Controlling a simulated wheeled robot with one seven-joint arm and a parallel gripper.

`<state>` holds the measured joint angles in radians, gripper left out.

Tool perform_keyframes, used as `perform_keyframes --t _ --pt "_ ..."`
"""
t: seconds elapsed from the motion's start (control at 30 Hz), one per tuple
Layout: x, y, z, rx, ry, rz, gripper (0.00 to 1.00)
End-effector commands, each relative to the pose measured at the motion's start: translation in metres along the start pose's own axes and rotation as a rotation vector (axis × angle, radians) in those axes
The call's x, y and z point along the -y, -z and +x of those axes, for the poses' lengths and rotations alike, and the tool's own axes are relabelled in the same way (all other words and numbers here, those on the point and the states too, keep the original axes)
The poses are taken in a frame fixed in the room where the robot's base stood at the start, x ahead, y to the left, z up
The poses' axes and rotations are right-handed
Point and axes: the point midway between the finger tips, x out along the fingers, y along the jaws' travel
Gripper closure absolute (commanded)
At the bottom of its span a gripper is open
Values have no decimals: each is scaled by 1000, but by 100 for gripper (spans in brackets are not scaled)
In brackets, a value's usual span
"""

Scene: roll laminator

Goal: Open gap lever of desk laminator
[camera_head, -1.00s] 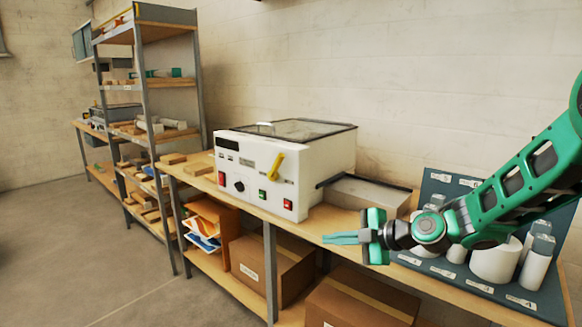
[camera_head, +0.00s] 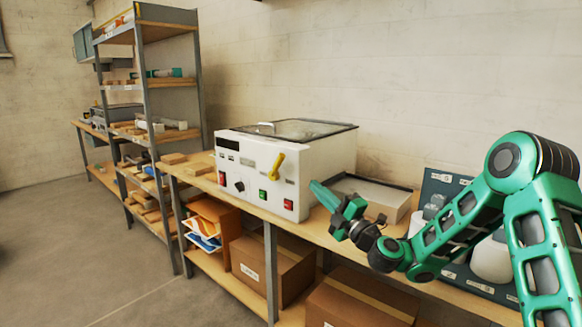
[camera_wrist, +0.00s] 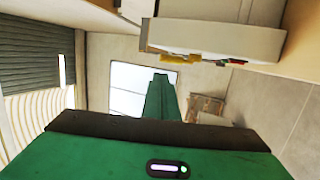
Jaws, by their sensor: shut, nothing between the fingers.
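The desk laminator (camera_head: 262,183) is a white box with a dark-framed clear top, standing on the wooden bench in the head view. Its yellow gap lever (camera_head: 275,167) is on the front panel and slants up to the right. My gripper (camera_head: 317,190) is shut and empty, to the right of the laminator's front, apart from the lever. In the wrist view the green fingers (camera_wrist: 161,98) lie together and point away. The laminator's white body (camera_wrist: 215,38) crosses the top of that view, with a yellow part (camera_wrist: 182,57), probably the lever, along its edge.
An open grey tray (camera_head: 375,195) stands right of the laminator. A dark board (camera_head: 440,190) with white cylinders is at the far right. Cardboard boxes (camera_head: 262,272) sit below the bench (camera_head: 235,207). Shelving (camera_head: 147,100) stands at left. The floor in front is clear.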

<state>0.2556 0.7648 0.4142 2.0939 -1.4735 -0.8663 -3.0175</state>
Motion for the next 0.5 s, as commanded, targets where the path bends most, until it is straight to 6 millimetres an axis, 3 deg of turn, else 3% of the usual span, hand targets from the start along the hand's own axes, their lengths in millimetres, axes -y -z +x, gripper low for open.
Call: perform_keyframes --t 0.5 --pt "0 2 26 -4 1 -3 100"
